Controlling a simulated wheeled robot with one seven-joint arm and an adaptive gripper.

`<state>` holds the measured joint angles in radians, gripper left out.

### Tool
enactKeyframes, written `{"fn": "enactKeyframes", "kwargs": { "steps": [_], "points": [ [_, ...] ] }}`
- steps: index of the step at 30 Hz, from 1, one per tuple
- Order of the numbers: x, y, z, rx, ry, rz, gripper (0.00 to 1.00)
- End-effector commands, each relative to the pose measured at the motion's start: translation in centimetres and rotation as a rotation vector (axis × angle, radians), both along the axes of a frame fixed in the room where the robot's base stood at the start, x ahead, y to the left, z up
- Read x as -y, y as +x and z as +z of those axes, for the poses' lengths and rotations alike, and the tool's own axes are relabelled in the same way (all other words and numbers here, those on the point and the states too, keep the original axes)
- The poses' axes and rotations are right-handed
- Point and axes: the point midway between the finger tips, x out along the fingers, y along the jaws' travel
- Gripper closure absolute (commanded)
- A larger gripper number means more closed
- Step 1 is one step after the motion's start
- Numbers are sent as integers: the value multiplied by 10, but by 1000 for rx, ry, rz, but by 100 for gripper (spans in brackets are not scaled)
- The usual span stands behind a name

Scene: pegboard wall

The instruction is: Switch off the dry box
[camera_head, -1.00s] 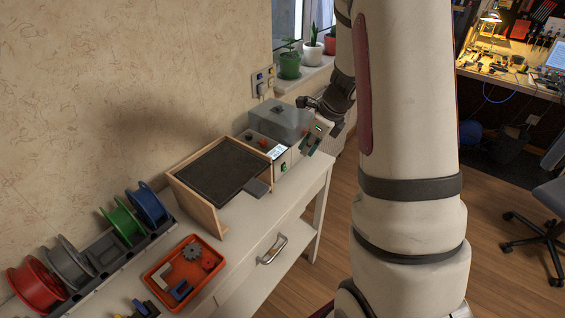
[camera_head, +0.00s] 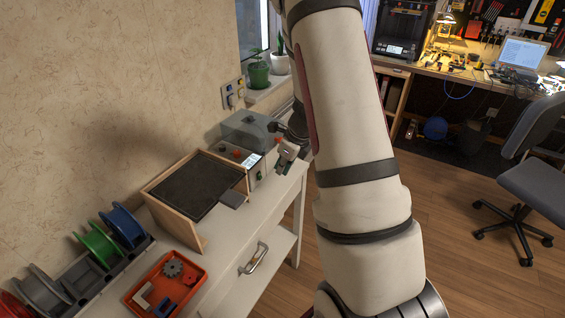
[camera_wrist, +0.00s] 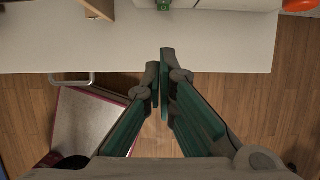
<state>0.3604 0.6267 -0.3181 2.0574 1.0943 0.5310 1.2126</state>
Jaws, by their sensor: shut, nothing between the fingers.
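The dry box (camera_head: 246,133) is a light box with a translucent grey lid, a lit display and red knobs. It stands at the far end of the white cabinet top against the wall. In the wrist view, a small green switch (camera_wrist: 163,4) shows at the top edge, on the box's front. My gripper (camera_head: 284,156) is just right of the box's front in the head view, seemingly apart from it. In the wrist view my gripper (camera_wrist: 160,76) is shut and empty, its green fingers pointing toward the switch across the white top. The head view partly hides the box's right end.
A wooden-sided tray with a dark panel (camera_head: 194,187) stands left of the box. An orange tray (camera_head: 147,300) of parts and filament spools (camera_head: 122,225) are nearer. The cabinet's front has a metal handle (camera_head: 254,258). Floor at right is open up to an office chair (camera_head: 535,180).

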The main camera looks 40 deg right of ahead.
Motion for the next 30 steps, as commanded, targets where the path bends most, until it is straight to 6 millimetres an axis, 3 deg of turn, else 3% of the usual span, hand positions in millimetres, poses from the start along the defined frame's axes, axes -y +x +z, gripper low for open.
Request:
{"fn": "enactKeyframes", "kwargs": {
  "steps": [8,16,30],
  "points": [
    [-6,17,-52,-3,2,-1,100],
    [-17,46,-62,0,-1,2,100],
    [-18,51,-64,1,0,1,100]
  ]
}}
